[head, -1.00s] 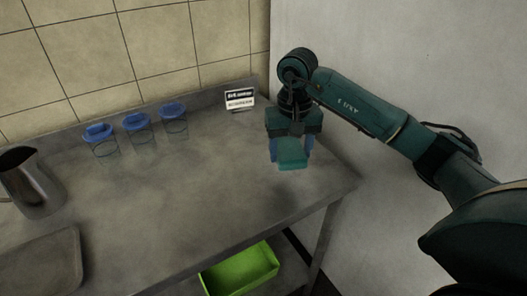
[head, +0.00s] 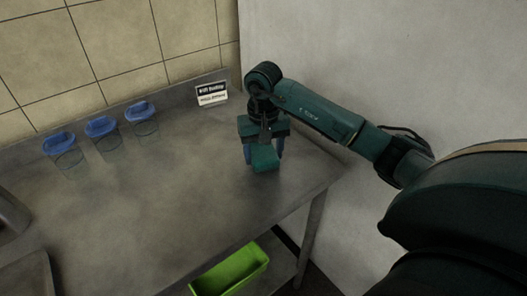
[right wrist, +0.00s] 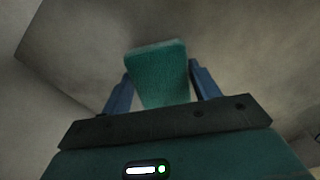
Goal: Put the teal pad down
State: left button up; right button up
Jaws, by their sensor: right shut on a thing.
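The teal pad (head: 264,158) is between the blue fingers of my right gripper (head: 264,155), at the right end of the grey counter (head: 165,205). In the right wrist view the pad (right wrist: 158,75) stands out past the two blue fingers (right wrist: 160,90). My right gripper is shut on it and points down. The pad is at or close above the counter top; I cannot tell whether it touches. My left gripper is not in view.
Three clear jars with blue lids (head: 102,128) stand along the back left. A small sign (head: 212,94) stands at the back behind my right gripper. A green bin (head: 230,270) is below the counter. A tray (head: 28,275) is at the front left. The middle counter is clear.

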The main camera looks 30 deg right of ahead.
aim_at(264, 154)
jog(key=shift+f, duration=0.3)
jog(key=o, duration=1)
jog(key=shift+c, duration=0.2)
jog(key=shift+r, duration=0.1)
notch_tip(264, 154, up, 12)
